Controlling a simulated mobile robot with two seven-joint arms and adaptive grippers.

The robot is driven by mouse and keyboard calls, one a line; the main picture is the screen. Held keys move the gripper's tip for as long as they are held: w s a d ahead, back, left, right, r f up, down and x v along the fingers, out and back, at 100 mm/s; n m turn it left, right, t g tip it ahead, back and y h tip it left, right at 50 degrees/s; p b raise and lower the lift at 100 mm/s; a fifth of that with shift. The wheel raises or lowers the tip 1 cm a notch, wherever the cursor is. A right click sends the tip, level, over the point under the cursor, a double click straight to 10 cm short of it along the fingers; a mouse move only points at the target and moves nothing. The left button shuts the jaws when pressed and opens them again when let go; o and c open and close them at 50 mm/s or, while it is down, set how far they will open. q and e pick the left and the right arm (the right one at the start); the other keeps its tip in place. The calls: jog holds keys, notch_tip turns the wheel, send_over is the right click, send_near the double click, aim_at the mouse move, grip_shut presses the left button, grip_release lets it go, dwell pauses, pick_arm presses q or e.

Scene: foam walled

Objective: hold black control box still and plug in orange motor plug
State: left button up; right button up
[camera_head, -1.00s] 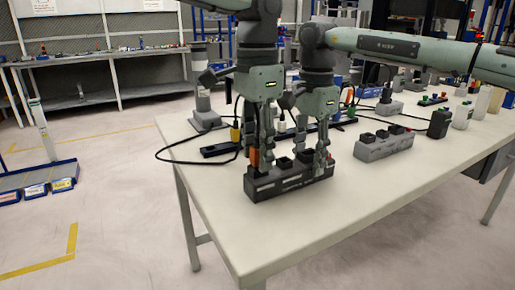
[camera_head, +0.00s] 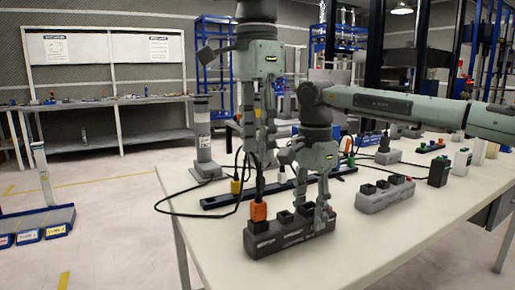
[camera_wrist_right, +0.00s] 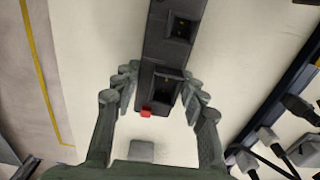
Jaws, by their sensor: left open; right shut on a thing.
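The black control box (camera_head: 285,236) stands near the front edge of the table. The orange motor plug (camera_head: 258,211) sits upright at the box's left end socket, with its black cable rising from the top; how deep it sits I cannot tell. My left gripper (camera_head: 259,158) is open and empty above the plug, apart from it. My right gripper (camera_head: 312,208) is shut on the box near its right end. In the right wrist view its fingers (camera_wrist_right: 158,90) lie on both sides of the box (camera_wrist_right: 166,55), near a small red part.
The pale table (camera_head: 360,243) is clear in front of the box. A grey socket block (camera_head: 385,195) stands to the right. A yellow plug (camera_head: 236,186) and a dark strip (camera_head: 222,199) lie behind left, among loose cables. A black adapter (camera_head: 439,170) and bottles stand further right.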

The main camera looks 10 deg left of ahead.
jog(key=o, duration=1.4)
